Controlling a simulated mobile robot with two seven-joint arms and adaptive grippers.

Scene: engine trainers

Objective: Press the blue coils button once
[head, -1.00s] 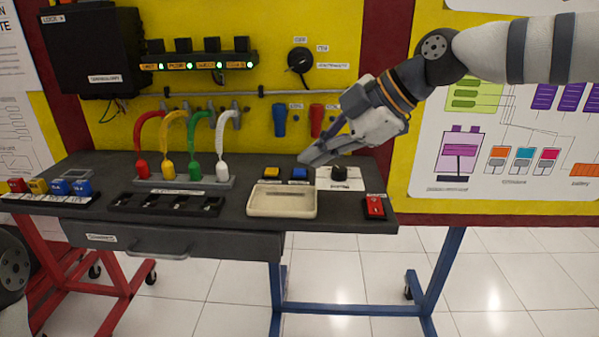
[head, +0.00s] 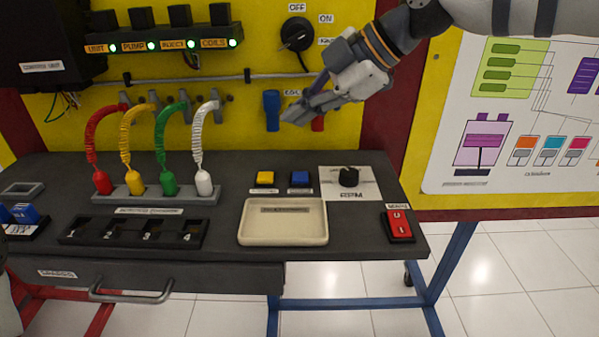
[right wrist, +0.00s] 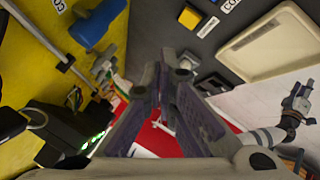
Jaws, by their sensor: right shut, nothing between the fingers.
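The blue button (head: 300,178) sits on the dark bench beside the yellow button (head: 265,178), behind the cream tray, with a small label in front of it. My right gripper (head: 290,116) is shut and empty. In the head view it appears above the blue button, in front of the yellow panel, clearly apart from the button. In the right wrist view its closed fingers (right wrist: 176,72) fill the middle. Another gripper, apparently my left one (right wrist: 298,98), shows small at the right of that view; its jaws are too small to judge.
The cream tray (head: 283,232), RPM knob (head: 348,176) and red rocker switch (head: 399,225) surround the buttons. Colored hoses (head: 203,150) rise at left. A blue handle (head: 271,108) hangs on the panel near my right gripper. Green lights above the hoses are lit, including one labelled COILS.

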